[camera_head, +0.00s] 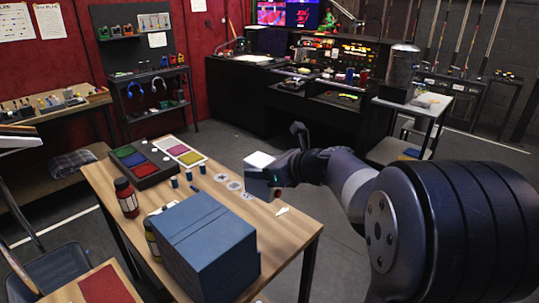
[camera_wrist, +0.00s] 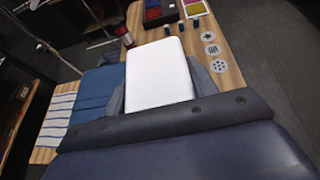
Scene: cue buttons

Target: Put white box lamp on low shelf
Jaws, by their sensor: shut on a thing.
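The white box lamp (camera_head: 259,160) is held up at the far right side of the wooden table, above its surface. In the wrist view the white lamp (camera_wrist: 158,72) fills the middle, with a grey finger on each side. My gripper (camera_head: 263,179) is shut on it. A dark shelf rack (camera_head: 160,107) stands against the red wall at the back left, with headphones and small items on its shelves. I cannot tell for sure which of its levels is the low shelf.
The wooden table (camera_head: 285,232) holds a large blue box (camera_head: 205,245), a red-brown bottle (camera_head: 126,197), a tray of coloured pads (camera_head: 140,162) and round printed cards (camera_head: 234,186). A long black console (camera_head: 245,90) stands behind. Grey floor is open between.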

